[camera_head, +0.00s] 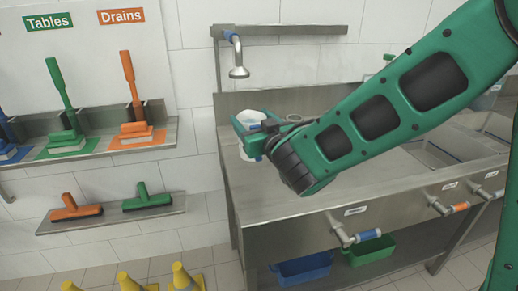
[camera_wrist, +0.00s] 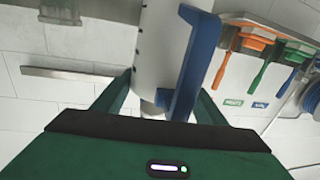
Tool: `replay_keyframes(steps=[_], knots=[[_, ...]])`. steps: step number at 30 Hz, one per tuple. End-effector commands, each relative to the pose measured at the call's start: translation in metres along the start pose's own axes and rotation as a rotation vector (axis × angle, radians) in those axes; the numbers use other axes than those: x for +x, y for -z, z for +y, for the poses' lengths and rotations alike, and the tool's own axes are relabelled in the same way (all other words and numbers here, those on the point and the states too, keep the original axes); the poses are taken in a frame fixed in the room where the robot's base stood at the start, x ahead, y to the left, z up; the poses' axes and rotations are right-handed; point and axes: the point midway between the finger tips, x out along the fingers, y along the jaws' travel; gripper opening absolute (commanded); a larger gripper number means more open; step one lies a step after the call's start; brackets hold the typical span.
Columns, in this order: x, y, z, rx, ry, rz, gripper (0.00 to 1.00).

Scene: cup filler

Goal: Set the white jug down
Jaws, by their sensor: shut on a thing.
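The white jug (camera_wrist: 158,45) with its blue handle (camera_wrist: 192,65) is between the two fingers of my gripper (camera_wrist: 166,88) in the wrist view. My gripper is shut on it, and the handle stands near the right finger. In the head view, my gripper (camera_head: 262,137) is over the left end of the steel counter (camera_head: 300,200). Only small white parts of the jug (camera_head: 252,117) show there, around the gripper. Its base is mostly hidden, so I cannot tell whether it touches the counter.
A tap with a shower-like head (camera_head: 238,70) hangs above and just left of my gripper. A sink basin (camera_head: 432,153) lies to the right. Blue (camera_head: 303,269) and green (camera_head: 370,250) bins sit under the counter. Brushes hang on the left wall.

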Motion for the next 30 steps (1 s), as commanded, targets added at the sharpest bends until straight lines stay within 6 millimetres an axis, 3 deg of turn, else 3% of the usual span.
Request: replay_keyframes(steps=[9, 15, 22, 30], knots=[[0.050, -0.041, 0.032, 0.000, 0.007, -0.001, 0.31], [0.071, -0.059, 0.048, 0.000, 0.009, 0.000, 0.31], [0.077, -0.068, 0.051, -0.001, 0.012, 0.001, 0.31], [0.077, -0.102, 0.050, -0.002, 0.012, -0.001, 0.31]])
